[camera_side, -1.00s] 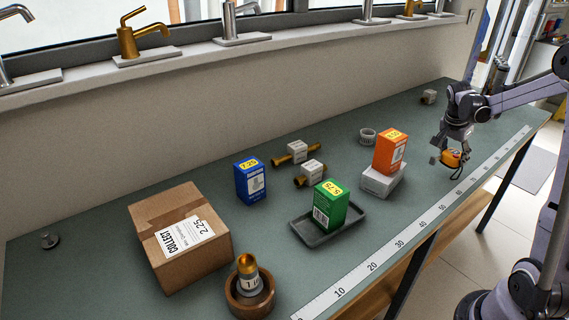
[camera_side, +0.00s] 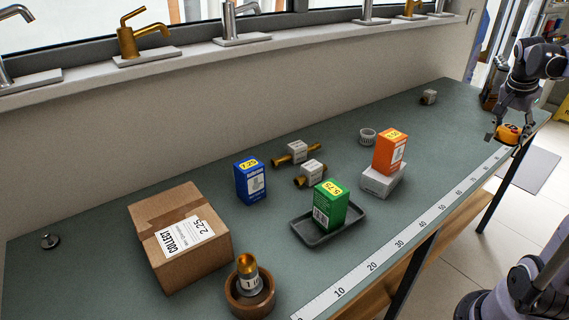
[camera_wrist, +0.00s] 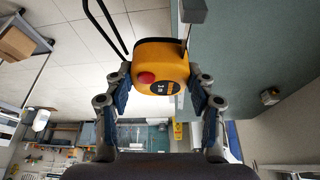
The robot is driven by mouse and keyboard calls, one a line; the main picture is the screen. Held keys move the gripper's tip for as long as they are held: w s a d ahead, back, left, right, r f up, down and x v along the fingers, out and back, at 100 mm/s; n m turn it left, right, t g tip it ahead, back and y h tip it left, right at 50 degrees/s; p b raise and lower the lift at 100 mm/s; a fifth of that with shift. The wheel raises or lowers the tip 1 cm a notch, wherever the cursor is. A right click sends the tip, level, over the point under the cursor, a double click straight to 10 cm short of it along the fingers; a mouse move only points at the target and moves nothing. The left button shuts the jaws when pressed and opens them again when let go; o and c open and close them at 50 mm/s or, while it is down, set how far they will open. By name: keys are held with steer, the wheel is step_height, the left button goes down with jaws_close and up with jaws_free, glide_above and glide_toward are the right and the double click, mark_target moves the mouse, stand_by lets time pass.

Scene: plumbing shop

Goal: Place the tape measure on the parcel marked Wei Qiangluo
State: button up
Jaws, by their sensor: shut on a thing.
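The orange tape measure (camera_side: 507,134) is between the fingers of my gripper (camera_side: 513,124), held above the far right end of the bench. In the wrist view the tape measure (camera_wrist: 160,68) shows its red button and dark label, and both blue-padded fingers of my gripper (camera_wrist: 160,85) press its sides. A black strap runs from it at the upper left. The cardboard parcel (camera_side: 182,240) sits at the left of the bench, far from my gripper. Its white label reads COLLECT and 2.25; the small line of text is too small to read.
A blue box (camera_side: 250,181), brass fittings (camera_side: 290,154), a green box (camera_side: 330,205) on a grey tray (camera_side: 305,233) and an orange box (camera_side: 389,152) on a white box (camera_side: 382,182) stand mid-bench. A ruler strip (camera_side: 385,255) lines the front edge.

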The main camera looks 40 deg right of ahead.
step_height(320, 180, up, 9)
steer(key=w+a+n+t, duration=0.1)
steer(key=w+a+n, duration=0.25)
steer(key=w, duration=0.55)
steer(key=w+a+n+t, duration=0.1)
steer(key=w+a+n, duration=0.1)
steer(key=w+a, duration=0.45)
steer(key=w+a+n+t+y, duration=0.1)
steer(key=w+a+n, duration=0.3)
steer(key=w+a, duration=1)
steer(key=n+t+y, duration=0.2)
steer(key=n+y, duration=0.2)
steer(key=n, duration=0.6)
glide_above(170, 208)
steer(key=s, duration=0.2)
step_height(170, 208, down, 12)
steer(key=shift+w+f, duration=0.1)
steer(key=shift+a+f, duration=0.1)
steer(key=shift+f, duration=1.95)
